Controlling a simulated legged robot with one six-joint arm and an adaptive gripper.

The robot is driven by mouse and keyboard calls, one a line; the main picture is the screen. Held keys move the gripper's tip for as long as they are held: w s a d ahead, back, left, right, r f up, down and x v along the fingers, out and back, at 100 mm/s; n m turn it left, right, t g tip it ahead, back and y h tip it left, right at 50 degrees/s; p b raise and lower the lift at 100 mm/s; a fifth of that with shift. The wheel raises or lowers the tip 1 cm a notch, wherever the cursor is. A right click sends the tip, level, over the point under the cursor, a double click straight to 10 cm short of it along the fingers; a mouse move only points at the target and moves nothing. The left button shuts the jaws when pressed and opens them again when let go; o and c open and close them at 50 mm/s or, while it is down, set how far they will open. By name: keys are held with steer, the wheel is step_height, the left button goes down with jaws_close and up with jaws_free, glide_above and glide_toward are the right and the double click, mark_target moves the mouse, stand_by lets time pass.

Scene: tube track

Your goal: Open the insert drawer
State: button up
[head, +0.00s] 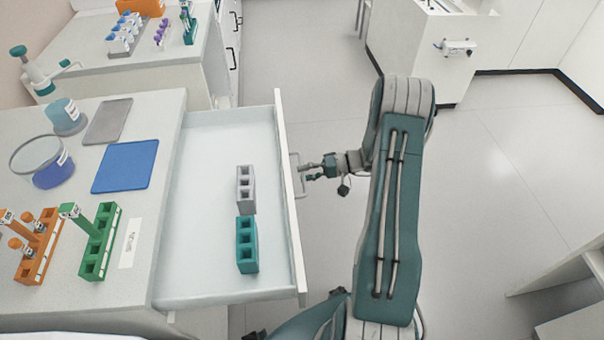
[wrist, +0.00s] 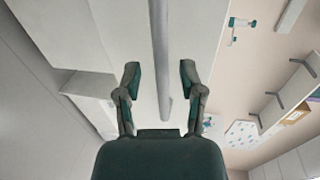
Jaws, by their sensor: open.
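The insert drawer (head: 208,170) stands pulled out from the counter at the left of the head view. A grey insert block (head: 246,190) and a teal insert block (head: 247,245) stand inside it. Its handle (head: 300,185) is on the outer face of the drawer front, and its grey bar (wrist: 159,50) shows in the wrist view. My gripper (head: 309,171) is at the handle, on the right side of the drawer front. In the wrist view my gripper (wrist: 159,76) has its fingers apart, with the bar between them. I cannot tell whether either finger touches the bar.
The counter left of the drawer holds an orange rack (head: 38,245), a green rack (head: 100,240), a blue mat (head: 126,166) and a grey mat (head: 108,121). Another bench (head: 160,52) with racks stands behind. The floor to the right of my arm is clear.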

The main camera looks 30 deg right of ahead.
steer(key=v, duration=1.1)
steer(key=shift+f, duration=0.15)
steer(key=s+a+r+n+g+h, duration=0.35)
steer(key=a+r+g+h, duration=0.3)
steer(key=a+r, duration=0.95)
steer(key=s+a+r+t+h, duration=0.3)
steer(key=s+r+h, duration=0.1)
steer(key=s, duration=0.3)
steer(key=s+a+r+t+h, duration=0.3)
steer(key=s+a+r+h, duration=0.1)
steer(key=s+r, duration=0.3)
steer(key=shift+s+a+t, duration=0.35)
steer(key=shift+s, duration=0.4)
